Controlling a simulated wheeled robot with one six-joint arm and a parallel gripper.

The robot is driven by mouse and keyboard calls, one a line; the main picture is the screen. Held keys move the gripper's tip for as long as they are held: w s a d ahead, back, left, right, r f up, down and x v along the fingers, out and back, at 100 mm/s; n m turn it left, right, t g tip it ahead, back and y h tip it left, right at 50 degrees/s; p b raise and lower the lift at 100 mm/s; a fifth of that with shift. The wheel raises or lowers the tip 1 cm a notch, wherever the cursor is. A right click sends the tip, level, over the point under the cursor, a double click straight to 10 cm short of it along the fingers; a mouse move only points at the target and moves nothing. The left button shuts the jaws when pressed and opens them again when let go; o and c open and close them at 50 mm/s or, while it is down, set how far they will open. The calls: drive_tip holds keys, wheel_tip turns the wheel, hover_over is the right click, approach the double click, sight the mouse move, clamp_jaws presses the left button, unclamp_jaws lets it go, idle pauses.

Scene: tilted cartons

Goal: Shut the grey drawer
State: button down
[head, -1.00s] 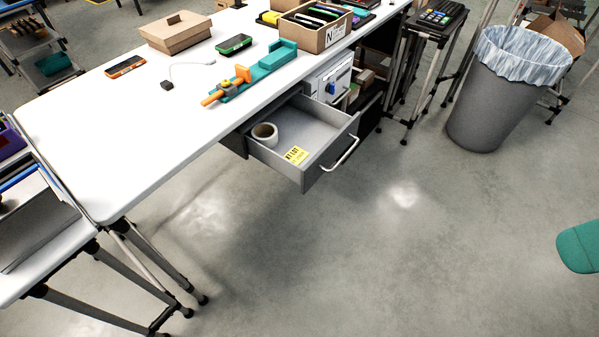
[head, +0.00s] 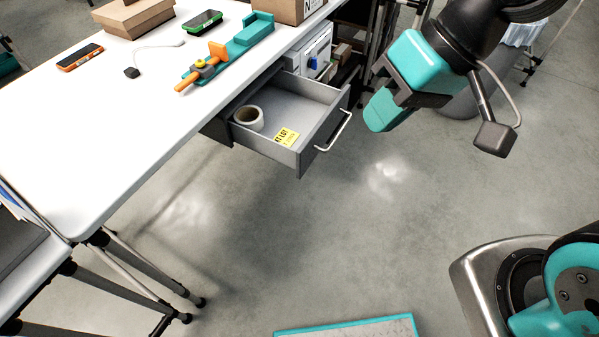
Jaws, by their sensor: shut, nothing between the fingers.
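The grey drawer (head: 312,148) stands pulled out from under the white table, with a pale bar handle (head: 334,131) on its front. Inside it lie a roll of tape (head: 249,118) and a yellow label (head: 286,136). My gripper (head: 382,112) hangs to the right of the drawer front, apart from the handle. Its teal fingers are together and hold nothing.
The white table (head: 130,120) carries an orange phone (head: 80,57), a green-edged device (head: 202,22), a teal and orange clamp (head: 226,50) and a cardboard box (head: 133,15). A grey bin (head: 462,105) stands partly behind my arm. The floor before the drawer is clear.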

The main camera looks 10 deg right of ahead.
drive_tip(key=w+d+f+m+t+y+b, duration=0.1)
drive_tip(key=w+f+m+b, duration=0.3)
drive_tip(key=f, duration=0.6)
drive_tip(key=w+d+f+m+t+y+b, duration=0.1)
drive_tip(key=w+f+m+b, duration=0.1)
drive_tip(key=w+f+b, duration=0.65)
drive_tip(key=m+t+b, duration=0.3)
drive_tip(key=m+b, duration=0.1)
drive_tip(key=m, duration=0.2)
approach(304, 166)
wheel_tip(304, 166, down, 4)
drive_tip(key=w+a, duration=0.1)
drive_tip(key=a, duration=0.1)
drive_tip(key=w+a, duration=0.1)
drive_tip(key=shift+w+a+f, duration=0.2)
drive_tip(key=shift+w+a, duration=0.25)
